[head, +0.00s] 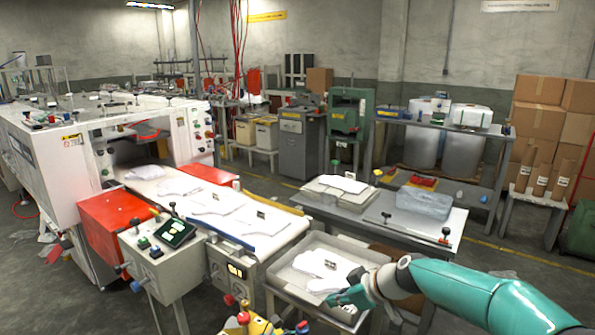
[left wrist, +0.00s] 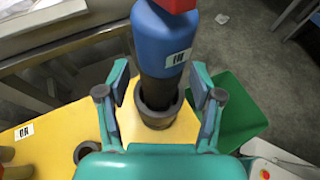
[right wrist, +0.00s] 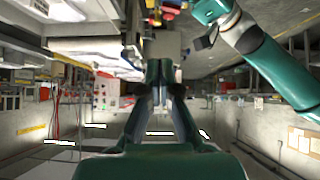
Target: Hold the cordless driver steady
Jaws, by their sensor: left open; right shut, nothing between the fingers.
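In the left wrist view a blue tool with a red end (left wrist: 165,48) and a white label stands with its dark lower part in a dark ring on a yellow surface (left wrist: 60,128). It may be the cordless driver; its full shape is cut off. My left gripper (left wrist: 160,90) is open, with one finger on each side of the tool and visible gaps to it. My right gripper (head: 345,297) is shut and empty, near the grey tray of white gloves in the head view. Its closed fingers also show in the right wrist view (right wrist: 160,75).
The grey tray (head: 290,292) holds white gloves. A conveyor (head: 262,237) with flat gloves and a control box (head: 172,268) stand to the left. A grey table (head: 455,225) carries a clear bin (head: 424,203). A green bin (left wrist: 232,105) stands beside the yellow surface.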

